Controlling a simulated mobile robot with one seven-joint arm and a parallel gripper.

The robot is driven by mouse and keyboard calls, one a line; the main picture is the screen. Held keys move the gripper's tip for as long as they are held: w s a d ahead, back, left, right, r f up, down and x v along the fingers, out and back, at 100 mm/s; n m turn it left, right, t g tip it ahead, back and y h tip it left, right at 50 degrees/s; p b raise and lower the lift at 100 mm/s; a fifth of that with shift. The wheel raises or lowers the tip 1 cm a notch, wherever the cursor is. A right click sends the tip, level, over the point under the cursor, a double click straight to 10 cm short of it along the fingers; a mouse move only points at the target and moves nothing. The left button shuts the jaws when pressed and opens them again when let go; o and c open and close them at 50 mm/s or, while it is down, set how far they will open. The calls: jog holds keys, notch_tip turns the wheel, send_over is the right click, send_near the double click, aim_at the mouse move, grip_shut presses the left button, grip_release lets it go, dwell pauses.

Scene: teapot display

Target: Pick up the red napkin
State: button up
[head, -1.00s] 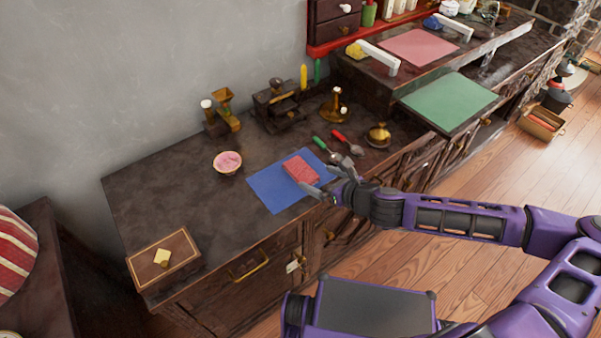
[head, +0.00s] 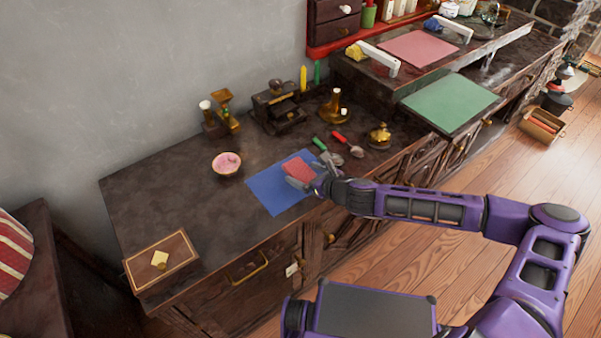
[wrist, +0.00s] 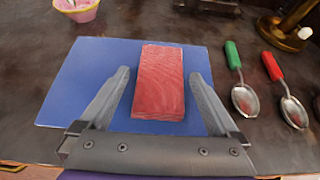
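The red napkin (head: 298,168) is a folded rectangular block lying on a blue mat (head: 265,185) on the dark counter. In the wrist view the napkin (wrist: 160,82) lies lengthwise ahead of my gripper (wrist: 158,98), on the blue mat (wrist: 75,85). My gripper's two fingers are spread wide, one on each side of the napkin's near part, with blue mat showing between each finger and the napkin. In the head view my gripper (head: 306,185) is at the napkin's near right side and hides part of it. The gripper is empty.
Two spoons, green-handled (wrist: 239,85) and red-handled (wrist: 283,88), lie right of the mat. A pink bowl (head: 227,164) stands left behind it. A brass bell-shaped object (head: 379,136) stands farther right. Bare counter lies left of the mat.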

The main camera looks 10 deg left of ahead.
jog(key=c, duration=1.2)
